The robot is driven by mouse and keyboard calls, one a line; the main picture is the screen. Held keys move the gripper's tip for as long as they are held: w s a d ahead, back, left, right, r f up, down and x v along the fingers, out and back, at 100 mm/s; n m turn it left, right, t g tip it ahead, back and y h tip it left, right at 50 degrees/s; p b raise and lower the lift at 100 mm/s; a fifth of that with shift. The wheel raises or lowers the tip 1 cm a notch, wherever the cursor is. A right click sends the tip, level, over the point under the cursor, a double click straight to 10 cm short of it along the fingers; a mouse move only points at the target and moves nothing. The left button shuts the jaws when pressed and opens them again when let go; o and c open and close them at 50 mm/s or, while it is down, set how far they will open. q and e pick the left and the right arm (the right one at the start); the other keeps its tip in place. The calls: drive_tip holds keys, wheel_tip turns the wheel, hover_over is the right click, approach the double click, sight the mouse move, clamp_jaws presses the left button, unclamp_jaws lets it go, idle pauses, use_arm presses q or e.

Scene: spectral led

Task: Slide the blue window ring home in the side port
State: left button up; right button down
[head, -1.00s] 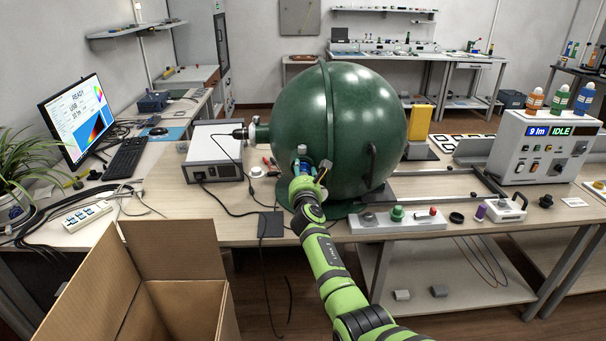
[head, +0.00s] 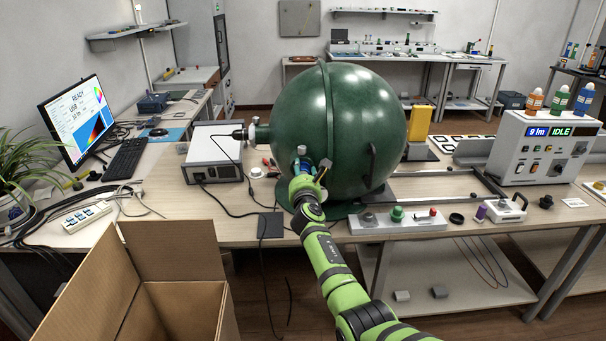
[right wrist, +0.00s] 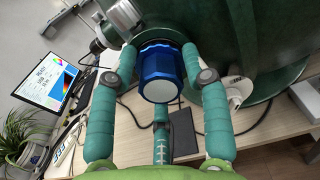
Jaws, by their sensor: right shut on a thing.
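The blue window ring (right wrist: 157,62) is a ribbed blue cylinder with a pale end face in the right wrist view. My right gripper (right wrist: 159,52) is shut on it, one teal finger at each side. In the head view, my right gripper (head: 306,172) is at the lower left front of the dark green sphere (head: 345,105). My left gripper is out of view.
A white-grey box (head: 212,155) with a cable stands left of the sphere. A control strip (head: 398,222) lies at the front right, and an instrument reading IDLE (head: 540,147) stands far right. An open cardboard box (head: 170,262) is at the front left.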

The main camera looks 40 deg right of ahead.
drive_tip(key=c, duration=0.5)
unclamp_jaws()
drive_tip(key=v, duration=1.2)
